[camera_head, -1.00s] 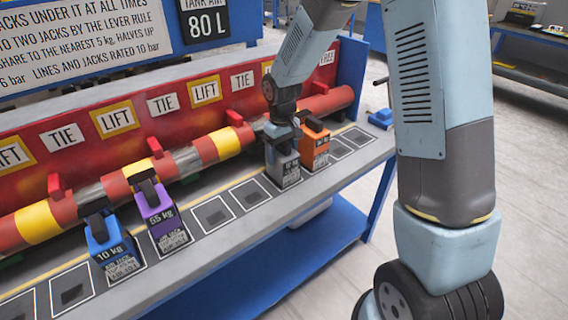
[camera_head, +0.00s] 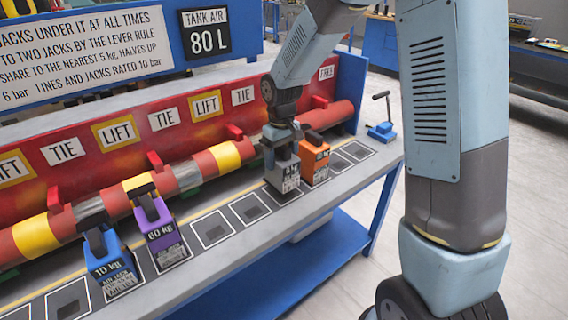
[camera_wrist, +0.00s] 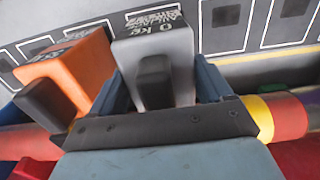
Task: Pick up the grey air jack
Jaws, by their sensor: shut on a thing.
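The grey air jack (camera_head: 283,174) stands near the right part of the bench, just left of the orange jack (camera_head: 314,161). My gripper (camera_head: 281,147) is above it with its fingers shut around its upper part. In the wrist view the grey jack (camera_wrist: 153,50) sits between the two blue fingers of my gripper (camera_wrist: 160,85), with its black handle toward the palm. The orange jack (camera_wrist: 70,75) is close beside the left finger. The grey jack looks upright; I cannot tell whether its base touches the bench.
A blue jack marked 10 kg (camera_head: 108,262) and a purple jack marked 60 kg (camera_head: 160,232) stand at the left. Empty marked squares (camera_head: 213,229) lie between. The red and yellow tube (camera_head: 205,162) runs behind. A blue hand pump (camera_head: 381,131) is at the right end.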

